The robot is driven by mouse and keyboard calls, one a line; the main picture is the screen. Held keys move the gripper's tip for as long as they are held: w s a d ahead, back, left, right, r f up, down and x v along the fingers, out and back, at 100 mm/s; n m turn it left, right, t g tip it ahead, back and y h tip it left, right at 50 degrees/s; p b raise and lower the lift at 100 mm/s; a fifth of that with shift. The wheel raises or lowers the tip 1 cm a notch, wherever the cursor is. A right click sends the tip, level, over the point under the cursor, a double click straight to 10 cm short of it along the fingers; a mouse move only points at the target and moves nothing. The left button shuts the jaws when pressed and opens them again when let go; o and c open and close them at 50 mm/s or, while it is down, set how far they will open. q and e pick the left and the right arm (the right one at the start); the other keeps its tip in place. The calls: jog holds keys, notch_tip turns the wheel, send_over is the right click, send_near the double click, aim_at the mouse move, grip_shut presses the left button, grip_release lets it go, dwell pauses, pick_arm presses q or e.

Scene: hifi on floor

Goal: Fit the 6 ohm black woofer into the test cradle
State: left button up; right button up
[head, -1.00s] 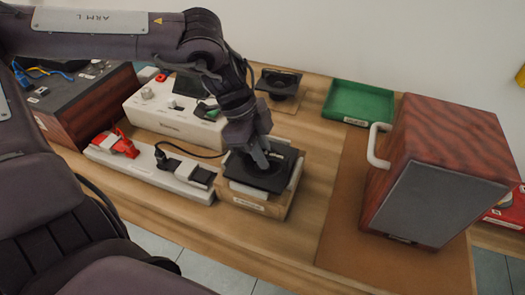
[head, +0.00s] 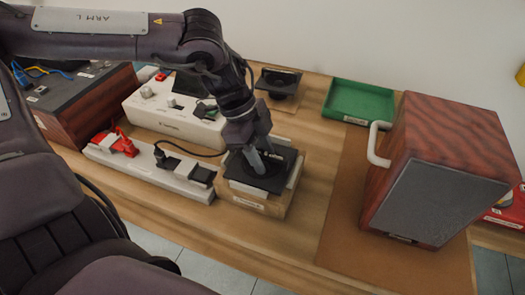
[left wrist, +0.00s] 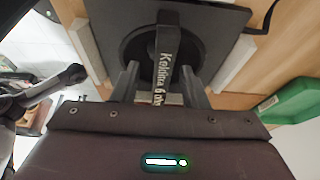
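The black woofer (head: 246,178) is a square black plate with a round middle and a raised bar. It lies on the wooden test cradle (head: 264,206), between pale side strips. In the left wrist view the woofer (left wrist: 215,25) shows its bar, labelled "Kolima 6 ohm". My left gripper (head: 266,166) is right over the woofer with its fingers pointing down. In the left wrist view my left gripper (left wrist: 160,88) has its fingers apart on either side of the bar, with gaps showing. Whether the plate sits fully down is hard to tell. My right gripper is not in view.
A white power strip (head: 150,168) and a white tester (head: 175,118) stand to the left. Another black driver (head: 279,82) stands behind. A green tray (head: 358,101) and a large wood-grain speaker cabinet (head: 440,170) with a white handle are to the right.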

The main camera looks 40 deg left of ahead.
pick_arm(q)
jog(key=shift+r, duration=0.15)
jog(key=p+v, duration=0.1)
jog(key=v, duration=0.6)
jog(key=shift+a+r, duration=0.15)
jog(key=shift+r, duration=0.1)
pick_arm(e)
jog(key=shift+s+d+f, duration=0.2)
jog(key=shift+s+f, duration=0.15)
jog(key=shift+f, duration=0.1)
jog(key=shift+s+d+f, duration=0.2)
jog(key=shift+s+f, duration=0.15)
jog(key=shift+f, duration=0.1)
pick_arm(q)
jog(key=shift+r, duration=0.2)
jog(key=shift+r+p, duration=0.5)
jog(key=shift+p, duration=0.15)
notch_tip(320, 180, up, 7)
jog(key=p, duration=0.6)
jog(key=shift+f, duration=0.2)
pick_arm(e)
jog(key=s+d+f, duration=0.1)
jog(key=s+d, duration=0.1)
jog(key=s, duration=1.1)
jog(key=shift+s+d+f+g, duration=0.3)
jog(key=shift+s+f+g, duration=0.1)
